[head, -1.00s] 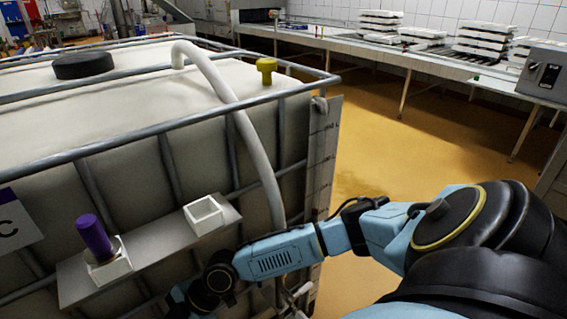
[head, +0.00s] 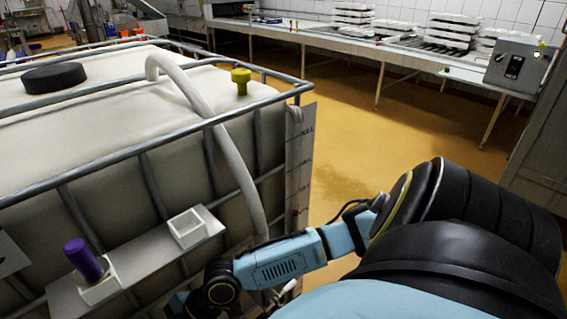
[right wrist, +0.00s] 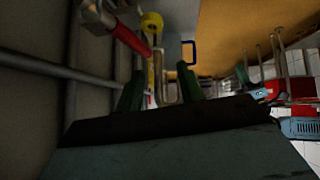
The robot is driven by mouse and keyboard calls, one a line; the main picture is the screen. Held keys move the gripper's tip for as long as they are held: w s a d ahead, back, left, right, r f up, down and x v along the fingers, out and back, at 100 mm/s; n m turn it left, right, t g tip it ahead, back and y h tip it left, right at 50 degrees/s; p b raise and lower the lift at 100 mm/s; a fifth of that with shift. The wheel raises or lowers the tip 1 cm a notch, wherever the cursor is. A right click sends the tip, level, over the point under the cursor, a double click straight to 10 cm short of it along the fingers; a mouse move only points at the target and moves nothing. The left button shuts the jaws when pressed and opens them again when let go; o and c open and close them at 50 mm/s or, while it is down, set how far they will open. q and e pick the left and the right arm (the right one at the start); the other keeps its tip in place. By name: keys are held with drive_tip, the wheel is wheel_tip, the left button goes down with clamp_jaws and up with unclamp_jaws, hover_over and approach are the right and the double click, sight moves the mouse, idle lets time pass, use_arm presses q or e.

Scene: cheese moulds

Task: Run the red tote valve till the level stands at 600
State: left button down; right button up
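The white caged tote (head: 110,95) fills the left of the head view. A pale level strip (head: 299,165) with faint marks stands at its right corner; I cannot read the level. In the right wrist view a red valve handle (right wrist: 131,39) sits on a grey fitting at upper left, beside the cage bars. My right gripper (right wrist: 160,90) is open, its two green fingers apart with nothing clearly between them. The handle lies beyond the fingers, toward the left one; I see no clear contact. The head view hides this gripper below my arm. My left gripper is out of view.
A grey hose (head: 215,125) runs over the tote's edge and down its front. A shelf on the tote holds a purple cylinder (head: 84,260) and an empty white holder (head: 188,228). A yellow knob (head: 241,80) stands on top. The yellow floor (head: 345,145) right of it is clear.

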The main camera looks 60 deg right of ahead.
drive_tip(key=s+d+f+m+h+p, duration=0.25)
drive_tip(key=d+f+m, duration=0.2)
drive_tip(key=f, duration=0.35)
drive_tip(key=s+d+f+m+h+p, duration=0.25)
drive_tip(key=s+f+m, duration=0.2)
drive_tip(key=f, duration=0.25)
drive_tip(key=s+d+f+m+g+h+p, duration=0.1)
drive_tip(key=s+d+f+m+h, duration=0.1)
drive_tip(key=s+d+f, duration=0.3)
drive_tip(key=shift+s+f+m+h+p, duration=0.35)
drive_tip(key=shift+s+f, duration=1.8)
drive_tip(key=shift+s, duration=1.65)
